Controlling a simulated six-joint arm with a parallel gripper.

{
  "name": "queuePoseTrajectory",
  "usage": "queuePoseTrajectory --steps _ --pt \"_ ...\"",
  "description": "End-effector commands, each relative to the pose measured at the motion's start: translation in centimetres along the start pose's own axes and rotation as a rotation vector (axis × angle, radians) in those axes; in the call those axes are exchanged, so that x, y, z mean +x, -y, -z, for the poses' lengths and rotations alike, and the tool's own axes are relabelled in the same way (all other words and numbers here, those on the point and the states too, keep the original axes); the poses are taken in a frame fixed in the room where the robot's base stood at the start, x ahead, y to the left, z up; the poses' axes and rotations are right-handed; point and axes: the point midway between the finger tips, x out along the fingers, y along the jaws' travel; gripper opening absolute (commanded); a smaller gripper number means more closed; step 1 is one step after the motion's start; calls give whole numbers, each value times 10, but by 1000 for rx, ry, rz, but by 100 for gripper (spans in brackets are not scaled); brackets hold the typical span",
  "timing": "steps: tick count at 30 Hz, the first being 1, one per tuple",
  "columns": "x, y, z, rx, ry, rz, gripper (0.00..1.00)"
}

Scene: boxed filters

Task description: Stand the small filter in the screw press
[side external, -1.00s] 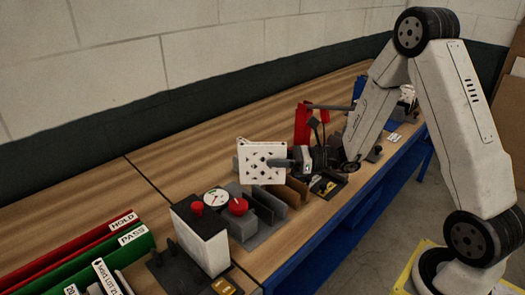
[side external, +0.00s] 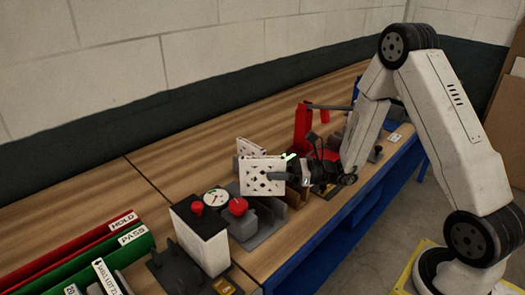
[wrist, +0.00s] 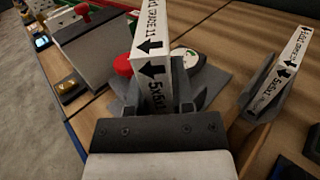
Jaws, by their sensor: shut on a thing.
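The small filter (side external: 261,178), a white box with a perforated face, is held upright in my gripper (side external: 284,178). In the wrist view the filter (wrist: 152,48) shows its edge, printed 5x5x1 with black arrows. A grey fixture with a red knob (side external: 238,206) and a round dial (side external: 215,197) looks like the screw press (side external: 246,229). The filter is over or at its grey plates; its lower edge hides part of them, and I cannot tell whether it touches. In the wrist view the red knob (wrist: 122,65) and dial (wrist: 188,60) lie just beyond the filter.
Another white filter (side external: 250,146) stands behind, in a grey holder (wrist: 256,92). A black-topped white box (side external: 203,240) with a red button stands nearer the camera. A red lever device (side external: 302,126) is behind my gripper. Open bench (side external: 110,185) lies along the wall.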

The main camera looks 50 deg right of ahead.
Motion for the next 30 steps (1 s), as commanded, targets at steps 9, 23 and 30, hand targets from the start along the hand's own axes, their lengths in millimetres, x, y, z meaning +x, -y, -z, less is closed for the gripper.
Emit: queuePoseTrajectory --steps 9,23,30 --pt "0 0 4 1 0 0 0" --pt "0 0 12 1 0 0 0" --pt "0 0 12 1 0 0 64"
